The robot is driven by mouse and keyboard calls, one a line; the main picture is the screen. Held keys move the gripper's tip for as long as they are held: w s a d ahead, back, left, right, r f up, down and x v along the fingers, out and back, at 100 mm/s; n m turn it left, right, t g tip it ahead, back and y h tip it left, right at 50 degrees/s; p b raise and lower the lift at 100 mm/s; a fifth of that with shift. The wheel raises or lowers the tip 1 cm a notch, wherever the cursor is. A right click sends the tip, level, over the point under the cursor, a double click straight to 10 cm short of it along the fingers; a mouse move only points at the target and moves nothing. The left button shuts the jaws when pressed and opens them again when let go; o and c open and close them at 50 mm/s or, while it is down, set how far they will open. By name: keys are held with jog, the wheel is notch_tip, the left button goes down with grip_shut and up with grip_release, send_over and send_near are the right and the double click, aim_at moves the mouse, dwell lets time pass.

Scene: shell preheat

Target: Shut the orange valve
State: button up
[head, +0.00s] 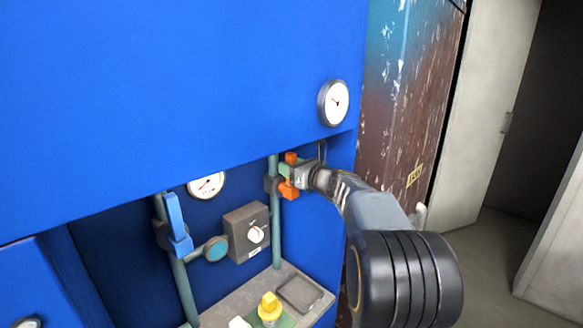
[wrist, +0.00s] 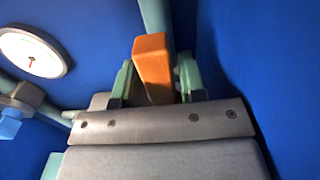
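The orange valve's handle (head: 289,190) sits on a vertical grey-green pipe (head: 275,235) inside the recess of the blue cabinet. Orange shows above and below my green finger in the head view. My gripper (head: 287,171) is at the handle, reaching in from the right. In the wrist view, the orange handle (wrist: 153,66) stands between the two green fingers of my gripper (wrist: 156,82). One finger is on each side, and both look pressed against it. The valve body is partly hidden behind the fingers and handle.
A blue-handled valve (head: 177,224) is on another pipe at left. A grey switch box (head: 246,231), gauges (head: 207,185) (head: 333,102), and a shelf (head: 250,287) with a yellow-topped item (head: 269,307) and a tray (head: 299,293) are nearby. The cabinet's side wall is close on the right.

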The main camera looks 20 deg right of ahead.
grip_shut()
jog(key=shift+f, duration=0.15)
jog(key=s+a+f+n+b, duration=0.3)
jog(key=a+f+n+b, duration=0.4)
jog(key=n+b, duration=1.1)
jog(key=shift+f+b, duration=0.5)
jog(key=shift+b, duration=3.95)
jog(key=shift+a, duration=0.1)
jog(key=shift+o, duration=1.4)
grip_release()
jog(key=shift+s, duration=0.1)
